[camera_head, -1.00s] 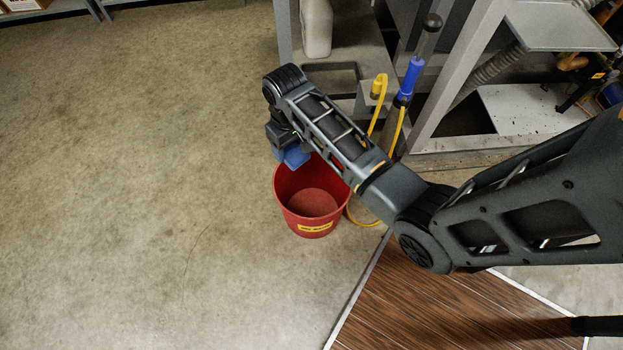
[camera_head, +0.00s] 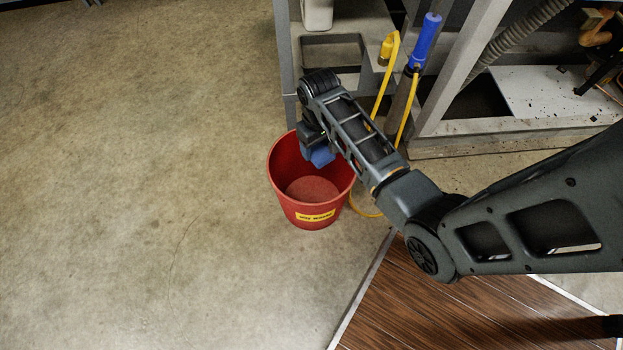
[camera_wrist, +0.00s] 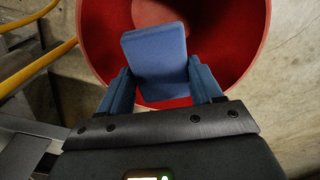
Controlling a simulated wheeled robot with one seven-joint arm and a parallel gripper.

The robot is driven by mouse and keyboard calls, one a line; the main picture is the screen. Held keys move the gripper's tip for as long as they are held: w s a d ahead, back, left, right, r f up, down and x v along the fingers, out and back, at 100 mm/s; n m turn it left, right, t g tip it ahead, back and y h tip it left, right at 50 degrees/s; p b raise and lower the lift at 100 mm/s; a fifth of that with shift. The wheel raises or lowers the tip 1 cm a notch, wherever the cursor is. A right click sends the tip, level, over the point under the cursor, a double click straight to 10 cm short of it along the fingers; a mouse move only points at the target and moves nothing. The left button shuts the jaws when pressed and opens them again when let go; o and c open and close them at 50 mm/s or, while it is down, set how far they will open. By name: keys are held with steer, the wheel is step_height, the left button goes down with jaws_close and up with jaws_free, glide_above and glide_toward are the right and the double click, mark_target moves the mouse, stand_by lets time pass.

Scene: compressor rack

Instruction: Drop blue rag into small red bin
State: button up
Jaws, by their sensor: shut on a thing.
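The small red bin (camera_head: 312,206) stands upright on the concrete floor in the head view, a yellow label on its front. It also shows in the wrist view (camera_wrist: 248,22), its round opening ahead of the fingers and its visible inside empty. The blue rag (camera_wrist: 155,60) shows as a folded block between the blue-grey fingers of my gripper (camera_wrist: 162,92), which is shut on it. In the head view the rag (camera_head: 322,156) hangs over the bin's opening. My wrist hides part of the bin's back right rim. The rag's exact height above the rim is hard to tell.
A grey metal rack (camera_head: 357,22) stands just behind the bin. A blue-handled pump (camera_head: 426,40) with a yellow hose (camera_head: 388,80) is right of the bin, close to my arm. Wooden flooring (camera_head: 430,310) lies at front right. The concrete floor on the left is clear.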

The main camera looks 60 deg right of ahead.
steer(key=shift+f+b, duration=1.45)
steer(key=shift+f, duration=0.25)
steer(key=o, duration=1.1)
step_height(320, 180, up, 8)
steer(key=p, duration=0.3)
steer(key=shift+p, duration=0.35)
steer(key=shift+f, duration=0.1)
